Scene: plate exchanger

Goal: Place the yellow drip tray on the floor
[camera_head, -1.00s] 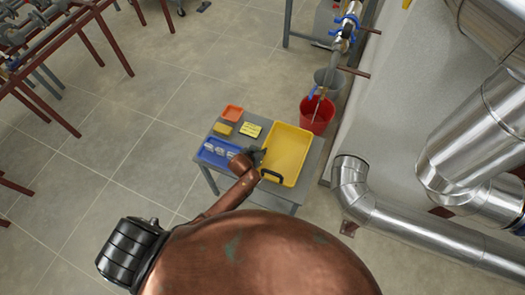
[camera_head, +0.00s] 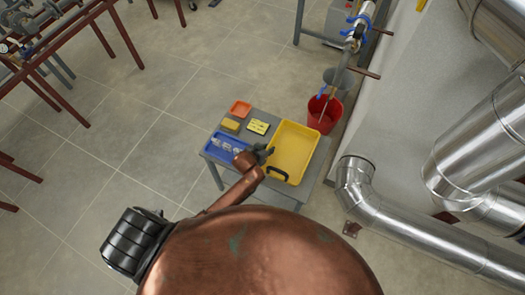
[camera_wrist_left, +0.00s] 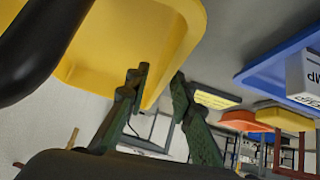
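The yellow drip tray (camera_head: 293,152) lies on a small grey table, its black handle (camera_head: 276,176) at the near side. In the left wrist view the tray (camera_wrist_left: 130,40) looms large at the upper left, with a dark handle in front. My left gripper (camera_head: 264,153) is at the tray's left edge. In the wrist view its two green fingers (camera_wrist_left: 161,78) stand apart, with the tray's rim seen between or just behind them; I cannot tell whether they touch it. My right gripper is not in view.
A red bucket (camera_head: 325,114) and silver pipes (camera_head: 395,220) stand at right. Tiled floor (camera_head: 130,150) is open at left.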

